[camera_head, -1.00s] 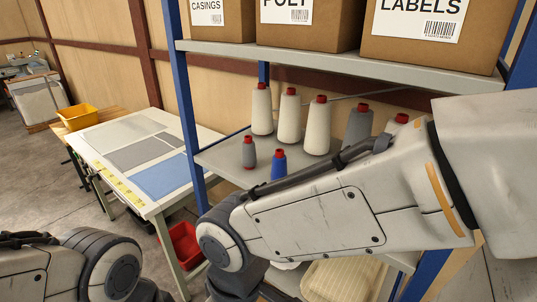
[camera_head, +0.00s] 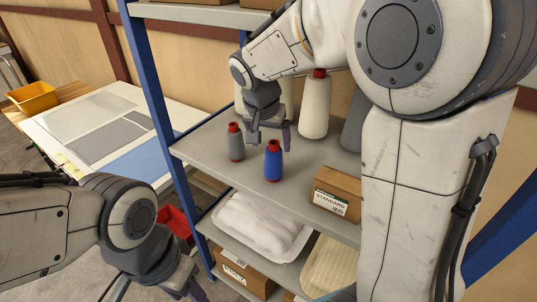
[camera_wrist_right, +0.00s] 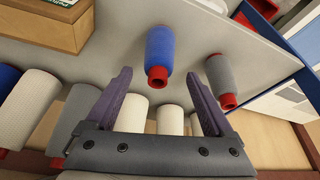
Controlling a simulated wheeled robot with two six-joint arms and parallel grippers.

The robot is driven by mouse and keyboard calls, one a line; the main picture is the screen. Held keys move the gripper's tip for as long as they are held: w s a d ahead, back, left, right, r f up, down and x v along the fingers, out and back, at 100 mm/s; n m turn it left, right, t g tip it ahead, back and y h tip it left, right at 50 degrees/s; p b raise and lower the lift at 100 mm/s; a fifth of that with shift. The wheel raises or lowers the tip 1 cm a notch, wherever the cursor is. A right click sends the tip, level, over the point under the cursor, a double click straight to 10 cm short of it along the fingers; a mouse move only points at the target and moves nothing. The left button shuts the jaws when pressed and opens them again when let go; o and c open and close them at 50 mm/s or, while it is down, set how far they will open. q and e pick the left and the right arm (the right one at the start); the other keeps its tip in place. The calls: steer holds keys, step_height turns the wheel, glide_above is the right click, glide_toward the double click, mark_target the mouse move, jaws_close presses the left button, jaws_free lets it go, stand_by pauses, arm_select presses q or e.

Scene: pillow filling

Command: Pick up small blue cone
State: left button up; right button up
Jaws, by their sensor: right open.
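The small blue cone (camera_head: 273,163) with a red top stands upright on the grey middle shelf (camera_head: 230,190). In the right wrist view the blue cone (camera_wrist_right: 160,52) appears just beyond and between the fingertips, its red top towards me. My right gripper (camera_head: 269,138) is open and empty, with its fingers behind and above the blue cone in the head view. It also shows in the right wrist view (camera_wrist_right: 158,76). A small grey cone (camera_head: 235,145) stands to the left of the blue one. My left gripper (camera_head: 185,286) is partly cut off at the bottom; its jaws are unclear.
Large white cones (camera_head: 315,105) and a large grey cone (camera_head: 354,122) stand farther back on the shelf. A cardboard box (camera_head: 336,192) sits at the shelf's right front. White pillow material (camera_head: 258,222) lies on the shelf below. A blue post (camera_head: 165,105) bounds the left side.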

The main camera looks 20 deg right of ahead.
mark_target(276, 152)
steer(key=shift+m, duration=0.4)
steer(key=x, duration=0.2)
steer(key=p+x, duration=0.1)
steer(key=x, duration=0.1)
steer(key=p+x, duration=0.1)
steer(key=x, duration=0.2)
steer(key=shift+w+d+r, duration=0.2)
steer(key=shift+w+d, duration=0.15)
steer(key=shift+w+f, duration=0.1)
steer(key=shift+f, duration=0.2)
jaws_close()
steer(key=shift+r, duration=0.1)
